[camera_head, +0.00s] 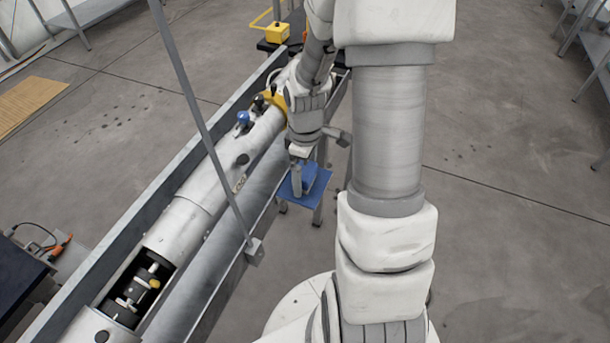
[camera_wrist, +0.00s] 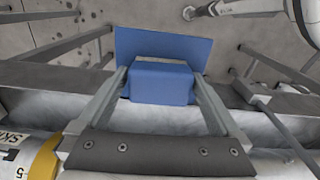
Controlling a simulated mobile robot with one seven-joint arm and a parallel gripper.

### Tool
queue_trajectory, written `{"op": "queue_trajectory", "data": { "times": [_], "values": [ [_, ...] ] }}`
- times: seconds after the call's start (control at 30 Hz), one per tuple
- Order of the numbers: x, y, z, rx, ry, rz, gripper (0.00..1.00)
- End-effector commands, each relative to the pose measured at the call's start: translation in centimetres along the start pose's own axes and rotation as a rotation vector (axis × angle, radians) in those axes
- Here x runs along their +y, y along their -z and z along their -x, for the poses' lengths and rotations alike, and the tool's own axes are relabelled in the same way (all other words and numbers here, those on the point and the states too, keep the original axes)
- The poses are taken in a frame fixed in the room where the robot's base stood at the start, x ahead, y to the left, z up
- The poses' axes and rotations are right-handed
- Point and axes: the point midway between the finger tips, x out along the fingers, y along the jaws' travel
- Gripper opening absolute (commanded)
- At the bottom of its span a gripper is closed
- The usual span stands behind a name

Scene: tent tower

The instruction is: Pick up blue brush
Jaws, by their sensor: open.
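The blue brush (camera_wrist: 160,86) shows in the wrist view as a blue block with a grey strip on its far side. It sits on a flat blue plate (camera_wrist: 185,44). My gripper (camera_wrist: 160,76) is open, with one finger on each side of the brush; I cannot tell whether either finger touches it. In the head view, my gripper (camera_head: 302,182) reaches down over the blue plate (camera_head: 318,180), and the brush is mostly hidden by the fingers there.
A long white cylinder (camera_head: 190,205) with blue and black knobs lies in a grey rail frame left of the plate. A thin grey post (camera_head: 205,125) stands in front. A yellow box (camera_head: 277,33) is at the back. Open floor (camera_head: 510,200) lies to the right.

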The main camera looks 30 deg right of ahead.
Motion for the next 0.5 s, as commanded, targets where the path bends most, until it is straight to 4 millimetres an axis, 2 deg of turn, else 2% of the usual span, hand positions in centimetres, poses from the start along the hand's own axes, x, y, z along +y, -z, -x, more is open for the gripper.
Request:
{"op": "queue_trajectory", "data": {
  "times": [0.07,0.4,0.47,0.5],
  "values": [
    [0.0,0.0,0.03,0.0,0.0,0.0,1.0],
    [-0.01,0.01,0.06,0.0,0.0,0.0,0.41],
    [-0.01,0.0,0.06,0.0,0.0,0.0,0.3],
    [0.0,0.01,0.07,0.0,0.0,0.0,0.28]
  ]
}}
